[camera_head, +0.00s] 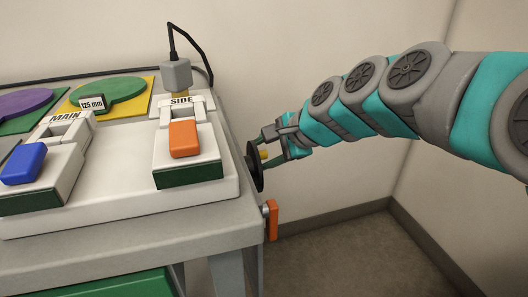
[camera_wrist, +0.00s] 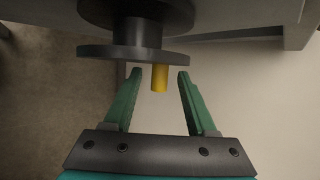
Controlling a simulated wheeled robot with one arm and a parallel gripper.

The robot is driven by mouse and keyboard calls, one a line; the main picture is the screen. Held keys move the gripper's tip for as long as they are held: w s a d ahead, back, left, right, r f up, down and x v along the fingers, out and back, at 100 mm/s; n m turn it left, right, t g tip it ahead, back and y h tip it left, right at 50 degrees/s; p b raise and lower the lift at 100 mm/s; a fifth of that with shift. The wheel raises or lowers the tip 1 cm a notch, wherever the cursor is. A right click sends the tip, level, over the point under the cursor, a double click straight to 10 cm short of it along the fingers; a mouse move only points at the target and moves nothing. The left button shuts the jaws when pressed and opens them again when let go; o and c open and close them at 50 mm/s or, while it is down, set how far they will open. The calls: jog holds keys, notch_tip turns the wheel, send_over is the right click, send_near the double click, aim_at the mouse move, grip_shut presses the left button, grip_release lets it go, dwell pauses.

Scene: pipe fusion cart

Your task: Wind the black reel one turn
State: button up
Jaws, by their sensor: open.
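The black reel (camera_head: 254,166) is mounted on the right side of the grey cart, seen nearly edge-on in the head view. In the wrist view its two round flanges and the hub (camera_wrist: 137,38) between them show at the top. A yellow peg (camera_wrist: 159,78) sticks out from the near flange; its yellow also shows in the head view (camera_head: 264,154). My gripper (camera_wrist: 158,73) is open, with its two green fingers on either side of the peg and a gap on both sides. The fingertips are close to the flange. In the head view my gripper (camera_head: 268,145) is at the reel's right side.
The grey cart (camera_head: 225,240) carries a blue switch (camera_head: 23,163) marked MAIN and an orange switch (camera_head: 185,138) marked SIDE with a grey plug (camera_head: 177,75) above. An orange handle (camera_head: 271,220) juts from the cart's side below the reel. The floor to the right is clear.

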jog(key=shift+d+r, duration=0.1)
jog(key=v, duration=0.7)
jog(key=shift+s+d+r, duration=0.15)
jog(key=shift+s, duration=0.1)
